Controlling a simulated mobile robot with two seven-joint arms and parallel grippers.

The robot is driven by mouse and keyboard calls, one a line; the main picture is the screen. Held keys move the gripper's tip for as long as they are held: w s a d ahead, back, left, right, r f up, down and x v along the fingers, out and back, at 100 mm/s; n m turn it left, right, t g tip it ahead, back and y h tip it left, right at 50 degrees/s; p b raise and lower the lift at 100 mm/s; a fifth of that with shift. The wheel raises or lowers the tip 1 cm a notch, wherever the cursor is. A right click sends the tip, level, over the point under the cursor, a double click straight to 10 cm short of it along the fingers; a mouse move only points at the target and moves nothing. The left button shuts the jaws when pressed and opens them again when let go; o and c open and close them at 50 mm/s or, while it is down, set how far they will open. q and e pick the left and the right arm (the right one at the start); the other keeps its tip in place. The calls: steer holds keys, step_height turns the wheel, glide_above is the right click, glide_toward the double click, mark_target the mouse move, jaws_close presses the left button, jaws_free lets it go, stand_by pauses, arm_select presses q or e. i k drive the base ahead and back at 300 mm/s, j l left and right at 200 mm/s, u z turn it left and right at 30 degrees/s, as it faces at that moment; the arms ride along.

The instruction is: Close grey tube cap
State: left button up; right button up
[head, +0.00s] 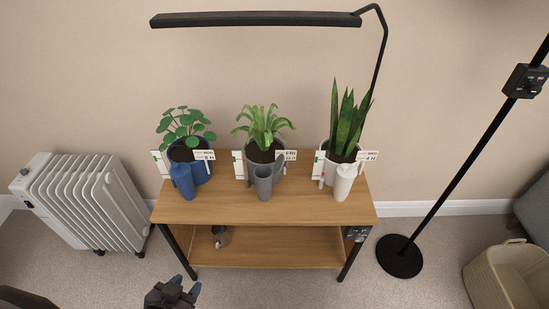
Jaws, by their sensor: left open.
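The grey tube (264,187) stands upright on the wooden table (215,212), in front of the middle potted plant. Its top looks open, and a grey flap that seems to be its cap (280,165) stands up at its right rear side. The view is too small to show the hinge. My left gripper (184,291) is at the bottom edge of the head view, in front of the table and far from the tube. It is open and looks empty. My right gripper is not in view.
A blue tube (182,181) and a white tube (344,183) stand left and right of the grey one, before potted plants with label cards. A black lamp (255,19) hangs above. A radiator (90,203) is at left, a basket (505,275) at right.

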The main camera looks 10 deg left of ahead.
mark_target(280, 162)
steer(key=l+u, duration=0.15)
steer(key=u, duration=0.2)
steer(key=l+u, duration=0.1)
steer(key=u, duration=0.25)
steer(key=l+u, duration=0.15)
steer(key=u, duration=0.2)
steer(key=k+l+u, duration=0.1)
steer(key=l+u, duration=0.2)
steer(key=k+l+u, duration=0.15)
steer(key=l+u, duration=0.15)
steer(key=l, duration=0.2)
steer(key=k+l+u, duration=0.15)
steer(key=l, duration=0.25)
steer(key=k+l+u, duration=0.1)
steer(key=k+l, duration=0.35)
steer(key=l, duration=0.2)
steer(key=k+l+u, duration=0.1)
steer(key=l, duration=0.3)
steer(key=k+l, duration=0.3)
steer(key=i+j+u, duration=0.1)
steer(key=i+u, duration=0.6)
steer(key=i, duration=0.1)
